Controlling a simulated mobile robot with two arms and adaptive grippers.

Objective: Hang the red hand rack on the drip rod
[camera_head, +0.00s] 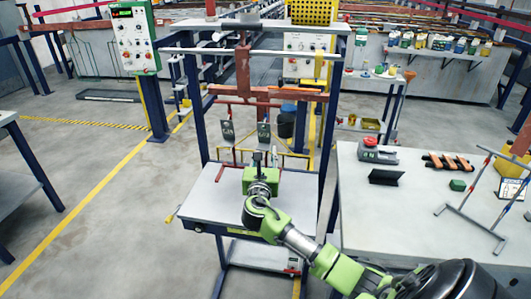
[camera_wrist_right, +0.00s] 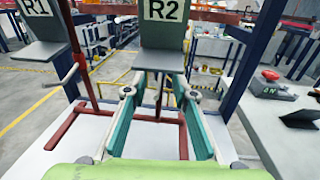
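Thin red rack bars (camera_head: 234,150) stand over the grey table in the head view. The red rack (camera_wrist_right: 86,75) also shows in the right wrist view, with low bars near the table top. Dark plates marked R1 (camera_wrist_right: 35,10) and R2 (camera_wrist_right: 163,32) are above and beyond the fingers. My right gripper (camera_wrist_right: 159,92) is open; its green fingers are spread either side of a thin upright red-dark stem below the R2 plate. Contact cannot be told. In the head view, my right gripper (camera_head: 259,158) is over the table. A pale horizontal rod (camera_head: 253,53) crosses the frame above; whether it is the drip rod is unclear.
A thick red crossbar (camera_head: 265,91) spans the blue-legged frame above my gripper. Floor is open at left.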

